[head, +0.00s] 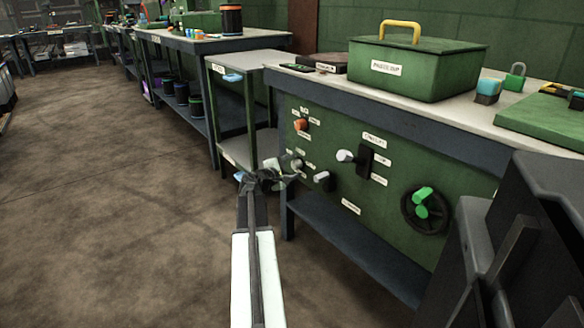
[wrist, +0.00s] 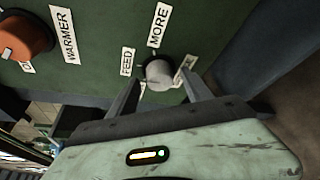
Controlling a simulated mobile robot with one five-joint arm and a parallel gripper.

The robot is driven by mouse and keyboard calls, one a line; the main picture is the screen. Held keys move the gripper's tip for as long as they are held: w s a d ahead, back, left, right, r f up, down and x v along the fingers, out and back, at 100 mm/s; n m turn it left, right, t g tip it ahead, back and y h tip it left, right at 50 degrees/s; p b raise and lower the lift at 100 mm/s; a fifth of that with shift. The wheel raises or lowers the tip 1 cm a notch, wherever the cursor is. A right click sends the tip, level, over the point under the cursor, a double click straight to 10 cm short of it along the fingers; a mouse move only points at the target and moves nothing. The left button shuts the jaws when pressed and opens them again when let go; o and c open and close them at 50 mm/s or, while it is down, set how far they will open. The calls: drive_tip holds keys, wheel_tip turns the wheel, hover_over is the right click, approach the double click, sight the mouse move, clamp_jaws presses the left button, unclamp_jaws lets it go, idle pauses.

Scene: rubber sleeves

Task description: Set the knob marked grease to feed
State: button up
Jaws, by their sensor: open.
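A pale grey knob (wrist: 159,74) sits on the green panel in the wrist view. A FEED label (wrist: 127,62) and a MORE label (wrist: 158,25) are beside it. Another label (wrist: 186,69) on its right is partly hidden by a finger. I cannot read the word grease, and the knob's pointing direction is unclear. My gripper (wrist: 160,84) is open, with one finger on either side of the knob; whether they touch it is unclear. In the head view my gripper (head: 276,176) is at the panel's left part, by the pale knob (head: 297,164).
An orange knob (wrist: 24,36) with a WARMER label is nearby. The head view shows another pale knob (head: 322,177), a white-handled lever (head: 346,156) and a handwheel (head: 425,210) to the right. A green box (head: 417,70) stands on the bench above. Floor is clear at left.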

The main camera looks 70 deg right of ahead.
drive_tip(key=p+v, duration=0.1)
drive_tip(key=v, duration=0.6)
drive_tip(key=shift+a, duration=0.25)
drive_tip(key=shift+r, duration=0.1)
